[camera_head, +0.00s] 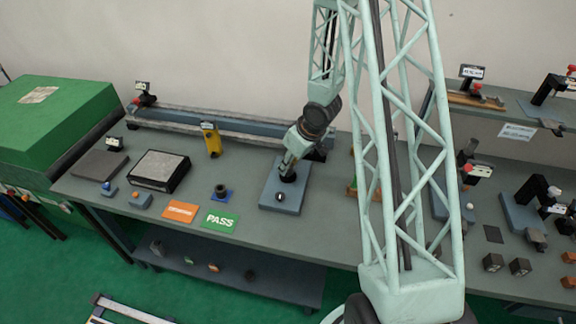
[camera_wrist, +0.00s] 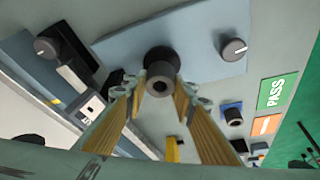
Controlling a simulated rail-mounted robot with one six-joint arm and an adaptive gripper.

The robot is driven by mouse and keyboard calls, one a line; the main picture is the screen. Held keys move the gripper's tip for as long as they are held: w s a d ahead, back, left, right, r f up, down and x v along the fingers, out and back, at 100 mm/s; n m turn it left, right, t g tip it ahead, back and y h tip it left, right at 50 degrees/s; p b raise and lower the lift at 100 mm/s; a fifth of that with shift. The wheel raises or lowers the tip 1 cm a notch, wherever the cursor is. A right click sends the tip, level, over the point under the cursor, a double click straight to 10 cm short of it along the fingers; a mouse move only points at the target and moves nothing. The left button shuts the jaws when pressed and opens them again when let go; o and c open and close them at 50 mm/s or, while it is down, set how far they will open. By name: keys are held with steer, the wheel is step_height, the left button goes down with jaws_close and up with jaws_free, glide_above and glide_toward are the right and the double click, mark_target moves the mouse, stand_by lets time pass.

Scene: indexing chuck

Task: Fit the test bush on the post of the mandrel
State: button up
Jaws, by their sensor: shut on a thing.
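My gripper (camera_head: 288,166) is low over a blue-grey plate (camera_head: 291,203) on the bench. In the wrist view, my gripper (camera_wrist: 160,93) has its yellow fingers shut on a dark hollow cylinder (camera_wrist: 160,86), which looks like the test bush. A wider dark round part (camera_wrist: 159,57) lies directly behind it on the plate. I cannot tell whether the two touch. A dark round knob (camera_head: 279,196) sits on the same plate. Another dark round piece (camera_head: 220,190) stands on a small blue pad to the left; it also shows in the wrist view (camera_wrist: 233,116). I cannot pick out the mandrel's post.
A green PASS card (camera_head: 220,221) and an orange card (camera_head: 180,211) lie at the front edge. A yellow labelled upright (camera_head: 212,141) stands behind them. A long rail (camera_head: 235,131) runs along the back. My lattice arm hides part of the bench to the right.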

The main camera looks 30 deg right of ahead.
steer(key=shift+f, duration=0.15)
steer(key=o, duration=1.1)
steer(key=shift+s+r, duration=0.1)
steer(key=shift+r, duration=0.1)
steer(key=shift+v, duration=5.8)
